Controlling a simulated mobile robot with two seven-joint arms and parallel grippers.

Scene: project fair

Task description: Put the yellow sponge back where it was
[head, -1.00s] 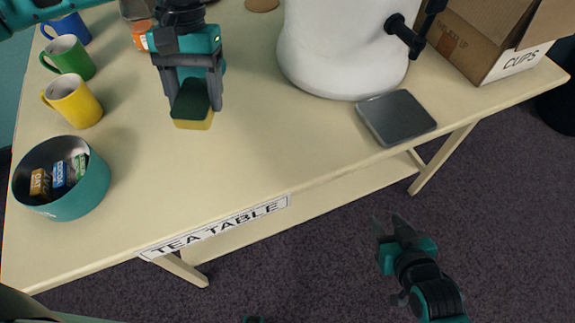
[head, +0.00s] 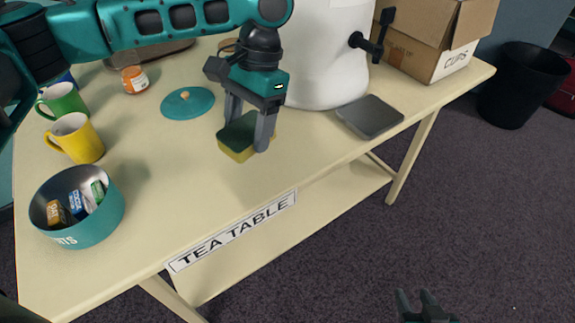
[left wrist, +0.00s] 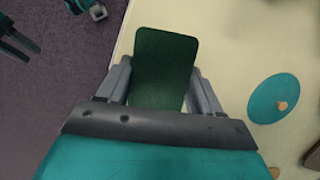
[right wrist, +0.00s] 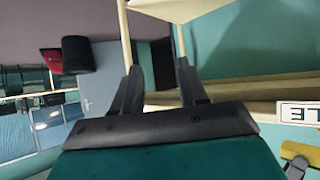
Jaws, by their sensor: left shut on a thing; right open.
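The yellow sponge (head: 236,152) has a dark green top and is held between the fingers of my left gripper (head: 249,140), over the middle of the tea table (head: 200,220). In the left wrist view the sponge's green face (left wrist: 165,68) shows between the fingers; its yellow side is hidden there. I cannot tell how far above the table it is. My right gripper (head: 428,308) is open and empty, low over the floor in front of the table. In the right wrist view its fingers (right wrist: 158,88) are apart with nothing between them.
A dark grey tray (head: 370,117) lies right of the sponge, by the white urn (head: 325,60). A teal lid (head: 188,103), an orange jar (head: 135,79), mugs (head: 78,138) and a teal bowl of packets (head: 112,215) are to the left. A cardboard box (head: 425,45) stands at the right end.

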